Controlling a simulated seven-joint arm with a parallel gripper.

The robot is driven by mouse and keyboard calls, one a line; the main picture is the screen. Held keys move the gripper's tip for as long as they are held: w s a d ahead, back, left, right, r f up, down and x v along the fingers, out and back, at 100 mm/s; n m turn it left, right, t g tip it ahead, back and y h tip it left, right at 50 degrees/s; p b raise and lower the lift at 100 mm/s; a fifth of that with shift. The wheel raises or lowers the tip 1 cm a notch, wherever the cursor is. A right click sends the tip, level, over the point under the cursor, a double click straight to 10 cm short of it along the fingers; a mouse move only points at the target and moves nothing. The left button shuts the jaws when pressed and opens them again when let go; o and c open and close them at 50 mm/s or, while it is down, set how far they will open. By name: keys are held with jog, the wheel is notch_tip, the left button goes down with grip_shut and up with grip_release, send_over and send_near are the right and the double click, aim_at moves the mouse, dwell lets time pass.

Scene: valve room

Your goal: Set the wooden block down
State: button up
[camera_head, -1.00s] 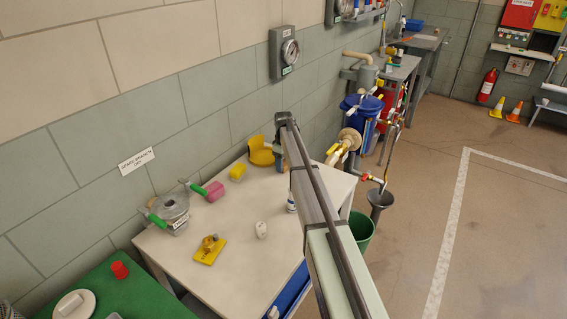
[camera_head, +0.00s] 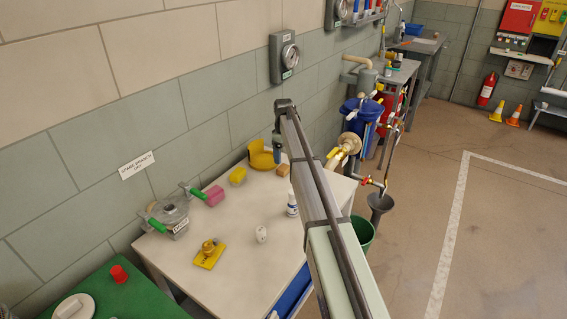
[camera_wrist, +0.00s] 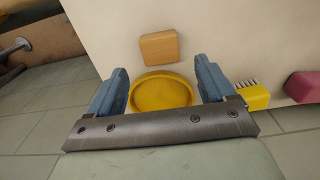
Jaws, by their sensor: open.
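The wooden block (camera_head: 283,169) lies flat on the pale table (camera_head: 225,262), close to the right of a yellow round dish (camera_head: 261,158) and apart from it. In the wrist view the block (camera_wrist: 159,46) shows whole, beyond my fingertips, with nothing touching it. My gripper (camera_head: 278,150) is raised above the table's far end. In the wrist view its two blue fingers (camera_wrist: 162,72) are spread wide and empty, with the yellow dish (camera_wrist: 161,93) showing between them.
A yellow brush (camera_head: 237,175) and a pink block (camera_head: 214,195) lie left of the dish. A white bottle (camera_head: 292,204) stands near the table's right edge. The grey wall is close behind the table.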

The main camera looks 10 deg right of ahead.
aim_at(284, 167)
jog(key=shift+r, duration=2.65)
jog(key=shift+d, duration=0.1)
